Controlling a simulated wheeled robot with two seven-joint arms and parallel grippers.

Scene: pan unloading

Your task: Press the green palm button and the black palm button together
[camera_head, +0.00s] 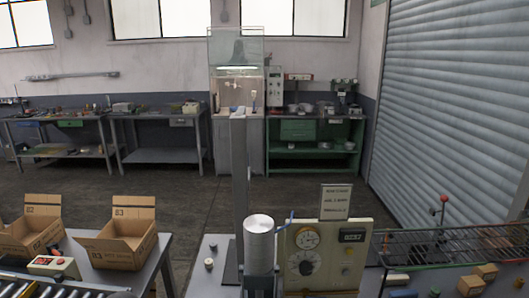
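I cannot make out a green palm button or a black palm button for certain. Two small knob-like pieces stand on the grey bench top left of the metal cylinder: a pale one (208,263) in front and a darker one (213,247) just behind it. They are too small to tell their colours surely. A beige control box (325,257) with dials and a small display stands right of the metal cylinder (259,240). Neither of my grippers shows in the head view.
At the left, open cardboard boxes (128,237) stand on a table beside a small box with a red button (54,267) and rollers. A grey upright post (239,190) rises behind the cylinder. At the right is a wire rack (450,245) with small blocks below it.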

